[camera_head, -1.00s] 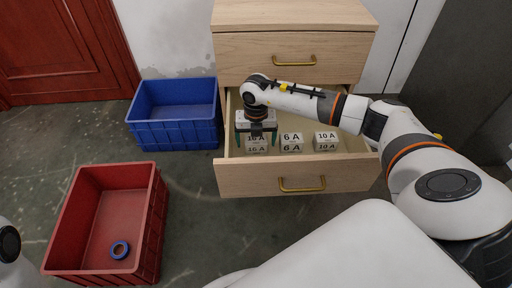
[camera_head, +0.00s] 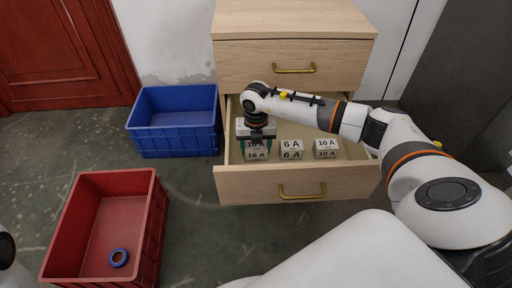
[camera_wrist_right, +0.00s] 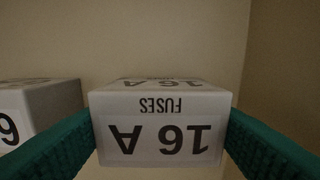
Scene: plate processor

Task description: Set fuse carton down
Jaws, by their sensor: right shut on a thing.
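My left gripper is out of view.
A 6 A carton (camera_head: 291,150) and a 10 A carton (camera_head: 326,149) stand to the right inside the drawer (camera_head: 235,186). A blue crate (camera_head: 178,143) stands left of the cabinet. A red crate (camera_head: 152,235) holds a blue ring (camera_head: 118,257).

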